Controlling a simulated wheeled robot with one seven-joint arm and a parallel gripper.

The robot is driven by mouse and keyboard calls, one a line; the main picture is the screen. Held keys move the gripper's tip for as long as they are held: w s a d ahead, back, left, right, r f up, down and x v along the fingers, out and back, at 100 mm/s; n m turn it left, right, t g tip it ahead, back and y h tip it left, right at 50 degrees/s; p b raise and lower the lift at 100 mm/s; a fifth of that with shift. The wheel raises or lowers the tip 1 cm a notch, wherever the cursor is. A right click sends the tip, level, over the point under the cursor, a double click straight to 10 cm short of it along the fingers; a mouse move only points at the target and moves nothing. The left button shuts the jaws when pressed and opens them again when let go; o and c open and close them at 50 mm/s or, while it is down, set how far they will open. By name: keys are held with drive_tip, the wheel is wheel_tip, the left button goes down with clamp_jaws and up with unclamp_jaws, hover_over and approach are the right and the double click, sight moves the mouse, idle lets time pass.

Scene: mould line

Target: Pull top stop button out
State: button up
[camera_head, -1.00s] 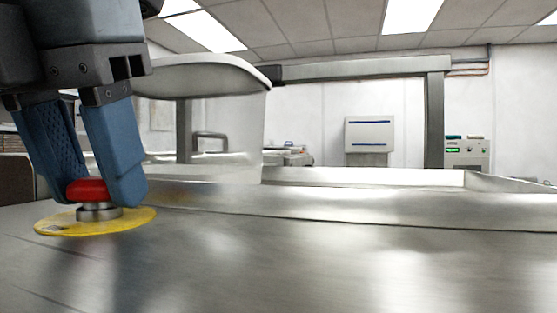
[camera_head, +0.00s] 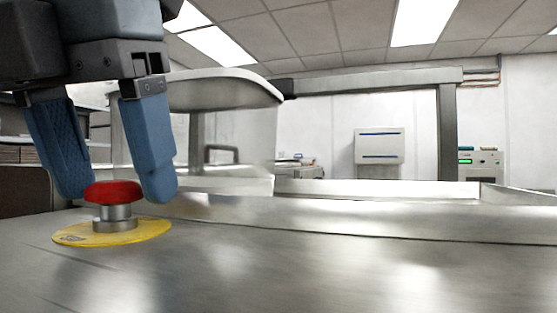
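The stop button has a red cap (camera_head: 113,193) on a silver metal collar (camera_head: 114,217). It stands upright on a yellow disc (camera_head: 150,232) on a flat metal surface (camera_head: 270,272). My gripper (camera_head: 117,192) is above it with its blue fingers pointing down. The fingers are spread apart, one on each side of the red cap, with their tips near cap height.
A raised metal edge (camera_head: 370,222) runs behind the button. Behind it are a pale rounded panel (camera_head: 225,88) and a grey metal frame (camera_head: 447,130). A white wall box (camera_head: 379,146) and a control unit with a green display (camera_head: 481,165) stand farther back. The metal surface to the right is clear.

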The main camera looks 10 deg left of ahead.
sight(74, 244)
drive_tip(key=v, duration=0.7)
drive_tip(key=shift+r+b, duration=0.35)
drive_tip(key=shift+r, duration=0.05)
drive_tip(key=shift+s, duration=0.15)
